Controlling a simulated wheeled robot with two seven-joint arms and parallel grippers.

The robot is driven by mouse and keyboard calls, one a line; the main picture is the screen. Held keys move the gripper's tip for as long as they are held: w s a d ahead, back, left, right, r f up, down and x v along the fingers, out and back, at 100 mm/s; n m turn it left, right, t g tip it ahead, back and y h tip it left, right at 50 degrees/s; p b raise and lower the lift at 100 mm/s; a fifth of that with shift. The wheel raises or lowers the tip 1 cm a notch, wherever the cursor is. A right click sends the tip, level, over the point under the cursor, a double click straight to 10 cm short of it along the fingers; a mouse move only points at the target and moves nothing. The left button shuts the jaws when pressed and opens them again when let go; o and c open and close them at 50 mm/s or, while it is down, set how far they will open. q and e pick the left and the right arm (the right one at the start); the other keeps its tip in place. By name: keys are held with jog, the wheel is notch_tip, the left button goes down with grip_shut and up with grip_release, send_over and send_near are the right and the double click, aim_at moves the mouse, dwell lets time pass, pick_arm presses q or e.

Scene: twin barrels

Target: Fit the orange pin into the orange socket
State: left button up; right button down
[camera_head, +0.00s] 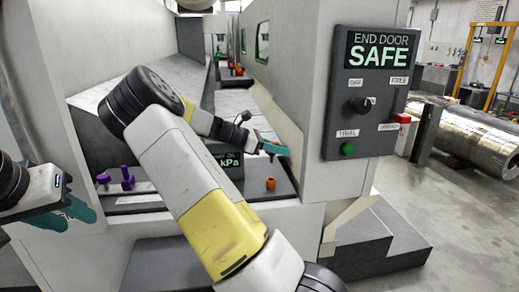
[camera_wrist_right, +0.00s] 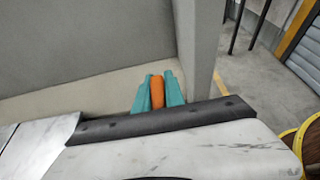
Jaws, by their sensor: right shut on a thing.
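The orange pin (camera_wrist_right: 157,92) is held between the teal fingertips of my right gripper (camera_wrist_right: 158,95) in the right wrist view. In the head view my right gripper (camera_head: 272,148) is above the orange socket (camera_head: 270,184), a small orange cylinder on the dark ledge. A visible gap separates the gripper from the socket. The pin is mostly hidden by the fingers in the head view. The socket does not show in the wrist view. My left gripper (camera_head: 68,214) is at the far left, its teal fingers apart and empty, away from the ledge.
Purple pieces (camera_head: 127,178) stand at the left of the ledge. A display (camera_head: 228,162) is behind my right arm. A grey control box (camera_head: 370,95) is on the wall post to the right. Steps (camera_head: 375,245) lie below it.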

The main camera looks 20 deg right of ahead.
jog(key=shift+f, duration=2.75)
jog(key=shift+a+f, duration=0.1)
jog(key=shift+f, duration=1.95)
jog(key=c, duration=1.3)
grip_release()
jog(key=shift+a, duration=0.1)
jog(key=v, duration=0.7)
jog(key=shift+a+r, duration=0.15)
jog(key=shift+a, duration=0.1)
jog(key=shift+w, duration=0.1)
